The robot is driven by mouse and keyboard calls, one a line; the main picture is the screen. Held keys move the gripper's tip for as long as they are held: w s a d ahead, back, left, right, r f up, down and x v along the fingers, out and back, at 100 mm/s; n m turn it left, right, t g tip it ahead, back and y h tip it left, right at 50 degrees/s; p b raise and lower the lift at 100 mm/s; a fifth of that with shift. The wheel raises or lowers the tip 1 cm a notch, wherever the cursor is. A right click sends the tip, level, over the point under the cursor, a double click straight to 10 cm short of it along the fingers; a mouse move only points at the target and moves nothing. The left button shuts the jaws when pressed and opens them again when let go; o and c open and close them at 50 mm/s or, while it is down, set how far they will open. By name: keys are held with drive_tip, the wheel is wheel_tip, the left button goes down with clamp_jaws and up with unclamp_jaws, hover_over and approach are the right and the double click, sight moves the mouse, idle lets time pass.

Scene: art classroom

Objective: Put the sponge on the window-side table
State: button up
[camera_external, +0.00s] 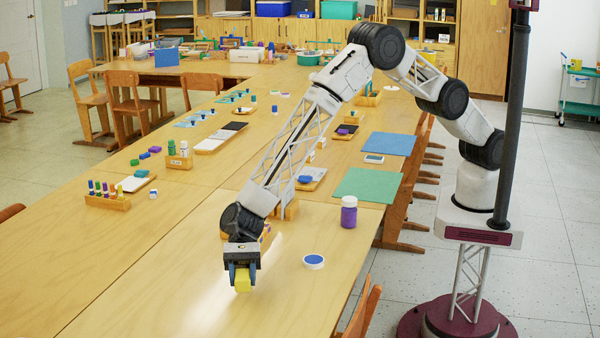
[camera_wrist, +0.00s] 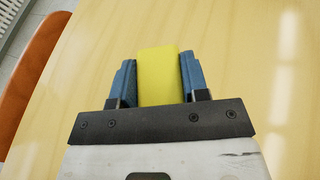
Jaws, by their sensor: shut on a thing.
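A yellow sponge (camera_external: 243,279) is between the fingers of my gripper (camera_external: 241,276) in the external view. In the wrist view the sponge (camera_wrist: 159,77) sits between the two blue fingers of my gripper (camera_wrist: 158,82), which is shut on it. The gripper points down over the bare near part of a long wooden table (camera_external: 150,285). I cannot tell whether the sponge touches the tabletop or hangs just above it. No window shows in either view, so I cannot tell which table is the window-side one.
A purple jar with a white lid (camera_external: 349,212) and a round white dish with blue (camera_external: 314,261) stand right of my gripper. A wooden marker holder (camera_external: 108,199) is at left. Green (camera_external: 368,185) and blue (camera_external: 388,143) sheets lie farther back. An orange chair (camera_wrist: 32,80) borders the table.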

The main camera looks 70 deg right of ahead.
drive_tip(key=shift+s+d+r, duration=0.15)
drive_tip(key=shift+s+d, duration=0.8)
drive_tip(key=shift+d, duration=0.5)
drive_tip(key=shift+s+d+r, duration=0.15)
drive_tip(key=shift+s+d, duration=0.85)
drive_tip(key=shift+d, duration=0.4)
drive_tip(key=shift+s+d+r, duration=0.15)
drive_tip(key=shift+s+d, duration=0.8)
drive_tip(key=shift+d, duration=0.5)
drive_tip(key=shift+w+d, duration=0.1)
